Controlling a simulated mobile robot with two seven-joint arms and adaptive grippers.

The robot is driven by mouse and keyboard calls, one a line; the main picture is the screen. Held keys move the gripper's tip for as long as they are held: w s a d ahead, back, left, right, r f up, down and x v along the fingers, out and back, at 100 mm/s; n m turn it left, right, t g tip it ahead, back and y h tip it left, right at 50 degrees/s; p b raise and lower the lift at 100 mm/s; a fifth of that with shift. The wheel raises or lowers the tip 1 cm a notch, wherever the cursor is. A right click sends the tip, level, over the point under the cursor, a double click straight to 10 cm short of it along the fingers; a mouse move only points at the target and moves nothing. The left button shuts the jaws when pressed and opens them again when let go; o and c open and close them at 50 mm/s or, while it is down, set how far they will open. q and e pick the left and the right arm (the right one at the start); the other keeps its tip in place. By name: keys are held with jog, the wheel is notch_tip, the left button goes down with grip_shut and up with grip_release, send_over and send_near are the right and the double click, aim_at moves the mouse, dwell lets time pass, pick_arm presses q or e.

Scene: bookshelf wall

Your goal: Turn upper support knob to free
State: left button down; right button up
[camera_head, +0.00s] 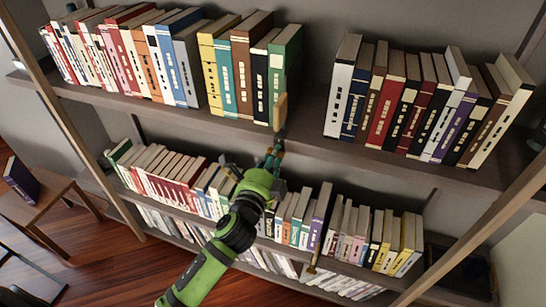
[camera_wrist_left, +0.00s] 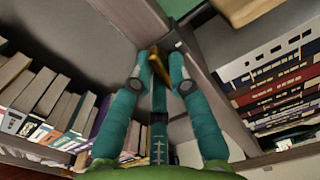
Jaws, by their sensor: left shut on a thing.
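The upper support knob (camera_head: 281,109) is a tan-gold elongated piece at the front edge of the upper shelf, just right of the green book. My left gripper (camera_head: 276,150) reaches up to it from below, its fingers close under the tan piece. In the left wrist view my left gripper (camera_wrist_left: 157,66) is shut on a narrow brass-coloured part of the knob (camera_wrist_left: 158,64), between its teal fingertips. Part of the knob is hidden by the fingers. My right gripper is in neither view.
Books fill the upper shelf (camera_head: 305,148) on both sides of a gap right of the green book (camera_head: 286,65). The lower shelf holds more books close beside my left arm. A small brass-coloured piece (camera_head: 313,265) sits at the lower shelf's edge.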

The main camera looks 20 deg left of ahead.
pick_arm(q)
jog(key=shift+n, duration=1.1)
jog(key=c, duration=1.2)
grip_release()
jog(key=shift+s, duration=0.1)
jog(key=s, duration=1.2)
jog(key=shift+a, duration=0.2)
jog(key=shift+w, duration=0.1)
